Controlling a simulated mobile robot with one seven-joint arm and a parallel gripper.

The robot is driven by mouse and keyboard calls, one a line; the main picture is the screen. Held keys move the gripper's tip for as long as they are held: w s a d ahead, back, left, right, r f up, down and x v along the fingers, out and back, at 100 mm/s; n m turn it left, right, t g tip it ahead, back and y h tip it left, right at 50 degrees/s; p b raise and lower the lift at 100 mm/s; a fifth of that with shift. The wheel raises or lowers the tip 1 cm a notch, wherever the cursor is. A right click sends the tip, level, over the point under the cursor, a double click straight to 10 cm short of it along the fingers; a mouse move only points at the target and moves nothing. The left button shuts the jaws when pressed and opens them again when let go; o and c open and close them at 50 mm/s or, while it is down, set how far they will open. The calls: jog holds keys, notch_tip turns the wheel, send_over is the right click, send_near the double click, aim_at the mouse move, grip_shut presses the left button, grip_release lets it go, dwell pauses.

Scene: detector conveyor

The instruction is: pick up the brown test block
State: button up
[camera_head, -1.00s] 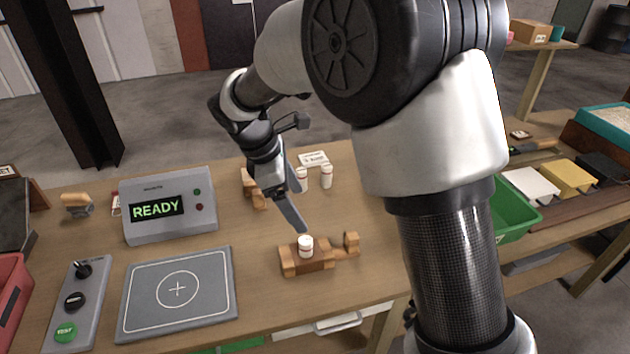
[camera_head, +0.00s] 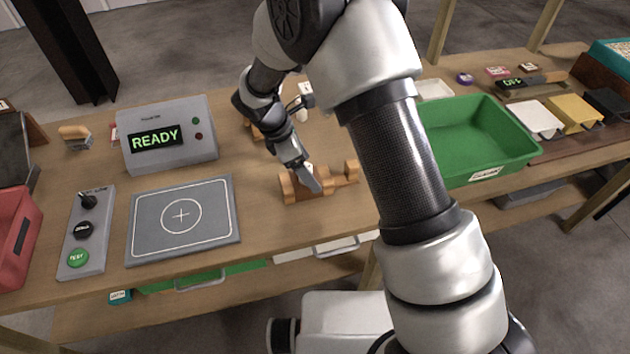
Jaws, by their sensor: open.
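A brown wooden block assembly (camera_head: 291,190) lies on the bench right of the grey pad. It has a lighter upright end piece (camera_head: 351,171) on its right. I cannot tell which part counts as the test block. My gripper (camera_head: 312,182) is open and points down at the middle of this assembly, covering part of it. A bit of white shows by the fingers, perhaps the small bottle on the block; most of it is hidden. Whether the fingers touch anything cannot be told.
A grey pad (camera_head: 142,240) with a cross, a READY console (camera_head: 190,151) and a knob panel (camera_head: 92,262) stand to the left. A red bin (camera_head: 15,215) is at the far left. A green tray (camera_head: 455,165) is right of my arm. Another wooden piece sits behind my gripper.

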aim_at(321, 178)
jog(key=x, duration=0.5)
jog(key=shift+s+d, duration=0.1)
jog(key=shift+d, duration=0.05)
jog(key=shift+r, duration=0.15)
jog(key=c, duration=1.4)
